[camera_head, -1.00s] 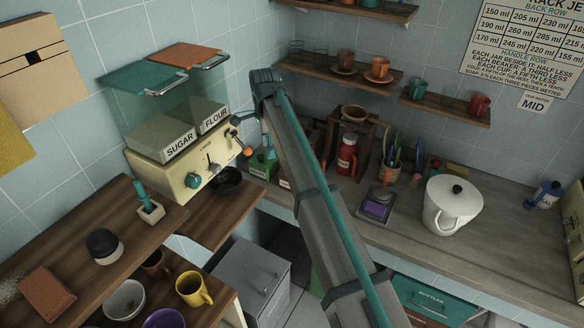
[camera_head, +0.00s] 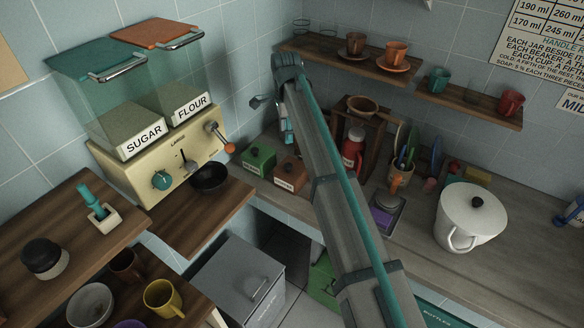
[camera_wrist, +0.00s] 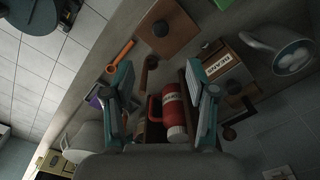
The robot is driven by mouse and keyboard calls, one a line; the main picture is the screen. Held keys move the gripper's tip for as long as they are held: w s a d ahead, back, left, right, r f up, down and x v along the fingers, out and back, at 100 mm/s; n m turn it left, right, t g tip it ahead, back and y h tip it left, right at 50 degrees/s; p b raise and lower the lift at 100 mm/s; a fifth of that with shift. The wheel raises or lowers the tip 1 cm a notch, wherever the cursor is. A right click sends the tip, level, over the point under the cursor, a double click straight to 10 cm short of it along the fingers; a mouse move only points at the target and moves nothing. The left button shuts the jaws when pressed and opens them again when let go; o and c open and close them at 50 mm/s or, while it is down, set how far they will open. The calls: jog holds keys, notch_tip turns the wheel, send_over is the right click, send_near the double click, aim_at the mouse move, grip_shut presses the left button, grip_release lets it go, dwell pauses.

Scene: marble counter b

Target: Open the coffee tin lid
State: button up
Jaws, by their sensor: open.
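Two small boxy tins stand on the counter in the head view, a green tin (camera_head: 258,160) and a brown tin (camera_head: 290,173). Both have pale labels too small to read there, so I cannot tell which is the coffee tin. Both look closed. In the wrist view, a box with a pale label (camera_wrist: 222,66) lies above and right of the fingers, with a green surface (camera_wrist: 230,32) beyond it. My gripper (camera_wrist: 159,72) is open, with nothing between its fingertips. In the head view my arm mostly hides it, near the tins.
A red bottle (camera_head: 352,145) stands right of the tins; it shows close below the fingers in the wrist view (camera_wrist: 173,112). A sugar and flour dispenser (camera_head: 165,165) stands left, with a black bowl (camera_head: 209,178). A white lidded pot (camera_head: 472,218) stands right. The counter before it is clear.

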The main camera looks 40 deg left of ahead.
jog(key=b, duration=0.4)
send_over(288, 165)
notch_tip(288, 165, down, 5)
notch_tip(288, 165, down, 10)
jog(key=p, duration=0.3)
jog(key=shift+f+p, duration=0.2)
jog(key=shift+p, duration=0.2)
grip_shut()
